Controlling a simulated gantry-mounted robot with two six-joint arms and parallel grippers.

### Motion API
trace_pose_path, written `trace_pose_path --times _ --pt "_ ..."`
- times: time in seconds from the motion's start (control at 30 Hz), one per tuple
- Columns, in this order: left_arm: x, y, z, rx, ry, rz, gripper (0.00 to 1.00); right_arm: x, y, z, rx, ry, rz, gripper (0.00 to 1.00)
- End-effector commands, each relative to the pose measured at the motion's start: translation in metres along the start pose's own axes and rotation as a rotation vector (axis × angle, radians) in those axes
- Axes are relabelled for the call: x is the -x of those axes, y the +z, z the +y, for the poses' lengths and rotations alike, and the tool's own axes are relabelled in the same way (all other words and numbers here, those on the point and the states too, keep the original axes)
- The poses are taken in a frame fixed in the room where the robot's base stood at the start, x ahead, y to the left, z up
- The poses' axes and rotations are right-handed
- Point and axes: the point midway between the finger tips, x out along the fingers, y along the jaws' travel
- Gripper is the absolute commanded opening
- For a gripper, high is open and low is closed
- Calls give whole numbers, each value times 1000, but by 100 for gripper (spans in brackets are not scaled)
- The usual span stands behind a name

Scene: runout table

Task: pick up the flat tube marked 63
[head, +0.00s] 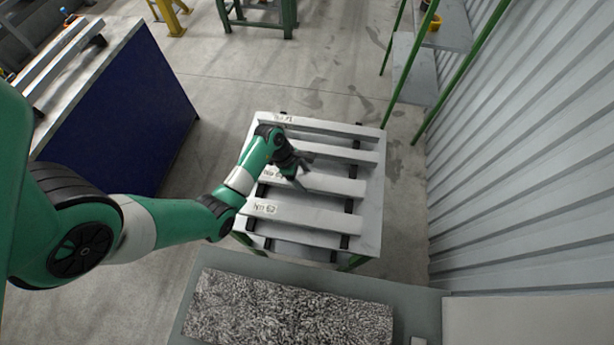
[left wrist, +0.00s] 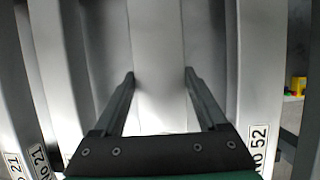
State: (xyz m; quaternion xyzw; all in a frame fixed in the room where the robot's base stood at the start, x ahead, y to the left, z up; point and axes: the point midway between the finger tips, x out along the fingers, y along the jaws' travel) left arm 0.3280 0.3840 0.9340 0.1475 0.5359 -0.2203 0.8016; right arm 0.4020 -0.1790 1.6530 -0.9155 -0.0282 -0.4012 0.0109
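Several pale grey flat tubes lie side by side on a small table (head: 370,215). The nearest tube (head: 318,218) reads No 52. The tube behind it (head: 335,185) has a label partly hidden by my arm, with its number unclear. My left gripper (head: 303,170) is open over this tube. In the left wrist view its fingers (left wrist: 160,74) stand apart, one along each side of the middle tube (left wrist: 157,40), whose label is out of sight there. I cannot tell whether they touch it. The No 52 tube (left wrist: 262,70) is on the right. My right gripper is not in view.
Two more tubes lie farther back, the farthest (head: 330,128) with a small label; a No 21 label (left wrist: 39,160) shows at the left in the left wrist view. Dark bars (head: 349,205) run under the tubes. A green-framed rack (head: 412,68) and corrugated wall stand right.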

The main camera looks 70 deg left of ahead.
Motion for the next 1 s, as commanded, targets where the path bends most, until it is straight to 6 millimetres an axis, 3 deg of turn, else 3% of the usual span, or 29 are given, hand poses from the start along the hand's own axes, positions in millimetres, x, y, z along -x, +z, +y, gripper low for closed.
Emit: trace_pose_path --times 0.03,0.27,0.77,0.93,1.0 --pt "0 0 0 0 0 0 42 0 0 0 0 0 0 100" --pt "0 0 0 0 0 0 1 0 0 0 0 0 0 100" --pt "7 4 1 -2 2 -2 0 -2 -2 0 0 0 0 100" --pt "32 14 2 -3 5 -4 0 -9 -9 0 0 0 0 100" --pt "48 14 -8 -1 4 -3 0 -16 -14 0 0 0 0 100"
